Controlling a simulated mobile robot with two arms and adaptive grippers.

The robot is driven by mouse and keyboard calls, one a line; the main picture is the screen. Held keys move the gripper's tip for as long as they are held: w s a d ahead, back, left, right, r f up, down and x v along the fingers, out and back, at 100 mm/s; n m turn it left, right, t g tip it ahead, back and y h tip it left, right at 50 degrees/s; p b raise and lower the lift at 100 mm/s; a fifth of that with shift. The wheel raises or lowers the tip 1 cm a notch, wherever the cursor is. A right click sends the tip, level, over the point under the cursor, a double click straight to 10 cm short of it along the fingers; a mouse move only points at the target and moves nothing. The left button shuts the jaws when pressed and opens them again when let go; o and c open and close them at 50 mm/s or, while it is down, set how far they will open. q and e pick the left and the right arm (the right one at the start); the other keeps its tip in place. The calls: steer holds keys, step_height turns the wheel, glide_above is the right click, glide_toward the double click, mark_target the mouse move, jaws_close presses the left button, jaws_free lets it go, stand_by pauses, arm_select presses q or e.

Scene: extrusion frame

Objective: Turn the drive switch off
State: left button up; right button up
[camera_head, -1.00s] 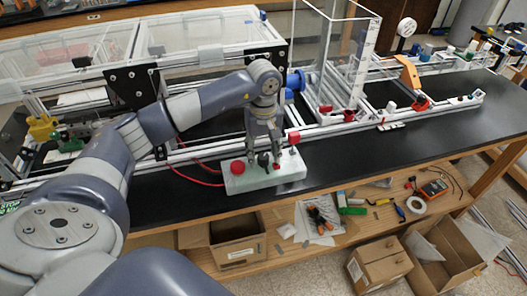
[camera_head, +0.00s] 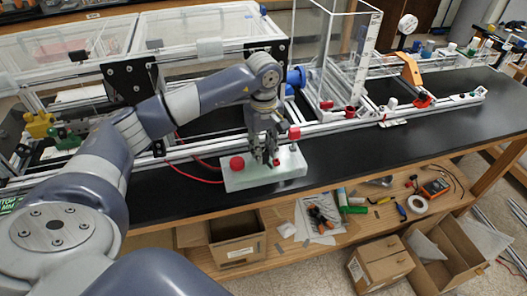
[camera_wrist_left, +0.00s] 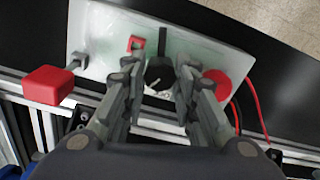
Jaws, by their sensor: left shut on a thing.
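The pale control box (camera_head: 292,171) sits at the front edge of the black bench. It carries a round red button (camera_head: 237,163) at its left end and a red block on a stem (camera_head: 294,133) behind its right end. My left gripper (camera_head: 266,160) points down at the middle of the box. In the left wrist view its fingers (camera_wrist_left: 158,85) are shut on a dark round knob (camera_wrist_left: 158,72), which I take as the drive switch; its lower part is partly hidden. A small red rocker (camera_wrist_left: 137,43) sits beside the knob. The right gripper is out of view.
Red cables (camera_head: 195,178) run from the box's left side. The extrusion frame rail (camera_head: 345,124) lies behind the box. The black bench top (camera_head: 400,150) to the right is clear. Tools and cardboard boxes (camera_head: 237,240) are below on the shelf and floor.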

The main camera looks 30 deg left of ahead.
arm_select(q)
steer(key=n+b, duration=0.1)
steer(key=n, duration=0.2)
steer(key=shift+f+n+b, duration=0.1)
steer(key=shift+n+b, duration=0.2)
steer(key=shift+b, duration=0.1)
steer(key=n+b, duration=0.1)
steer(key=n, duration=0.2)
steer(key=shift+n, duration=0.3)
steer(key=n+b, duration=0.1)
steer(key=n, duration=0.2)
steer(key=shift+w+n, duration=0.1)
steer(key=shift+n, duration=0.3)
steer(key=shift+n+b, duration=0.45)
steer(key=shift+n, duration=1.55)
steer(key=o, duration=1)
steer(key=shift+o, duration=0.2)
